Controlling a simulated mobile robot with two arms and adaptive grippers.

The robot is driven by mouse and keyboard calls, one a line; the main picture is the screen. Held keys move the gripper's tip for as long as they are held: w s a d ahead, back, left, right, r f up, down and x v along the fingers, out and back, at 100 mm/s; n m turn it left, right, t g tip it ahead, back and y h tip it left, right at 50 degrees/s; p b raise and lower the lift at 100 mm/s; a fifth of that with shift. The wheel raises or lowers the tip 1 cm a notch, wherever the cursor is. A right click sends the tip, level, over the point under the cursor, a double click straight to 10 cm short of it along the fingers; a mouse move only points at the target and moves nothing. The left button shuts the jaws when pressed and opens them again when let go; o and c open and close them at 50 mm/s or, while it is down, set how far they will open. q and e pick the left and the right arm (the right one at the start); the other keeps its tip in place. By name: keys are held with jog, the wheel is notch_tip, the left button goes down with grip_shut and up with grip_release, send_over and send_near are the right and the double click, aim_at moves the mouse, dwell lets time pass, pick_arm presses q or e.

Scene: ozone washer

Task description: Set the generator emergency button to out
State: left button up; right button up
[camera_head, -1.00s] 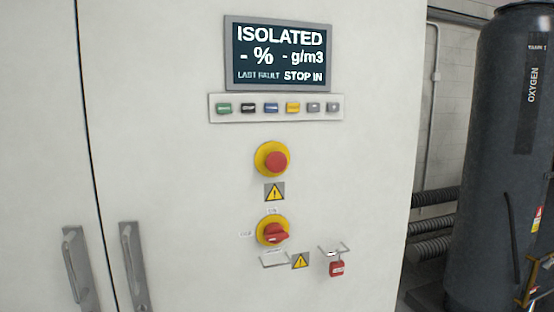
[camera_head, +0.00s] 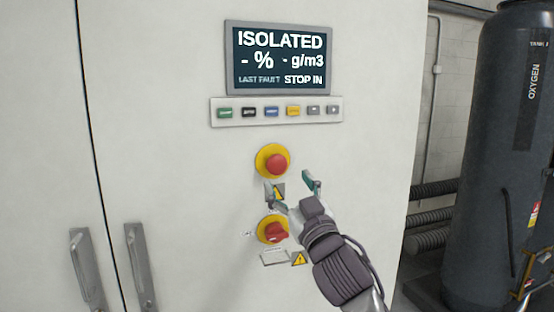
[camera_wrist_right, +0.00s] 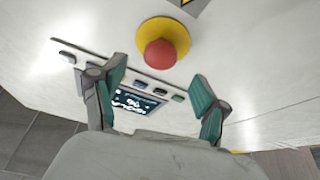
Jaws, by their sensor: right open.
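The generator emergency button (camera_head: 275,161) is a red mushroom head on a yellow round plate, on the white cabinet front below the display. It also shows in the right wrist view (camera_wrist_right: 160,54), beyond the fingers and near the top centre. The display (camera_head: 279,57) reads ISOLATED and LAST FAULT STOP IN. My right gripper (camera_head: 296,194) is open and empty, just below and right of the button and apart from it. In the right wrist view its two green-padded fingers (camera_wrist_right: 158,95) are spread wide. My left gripper is not in view.
A red rotary switch (camera_head: 277,233) on a yellow plate sits below the button, close to my right gripper. A row of small buttons (camera_head: 277,110) lies under the display. Door handles (camera_head: 140,267) stick out at left. A dark oxygen tank (camera_head: 497,150) stands at right.

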aim_at(279, 167)
jog(key=p+x, duration=0.1)
jog(key=x, duration=0.6)
jog(key=shift+p, duration=0.35)
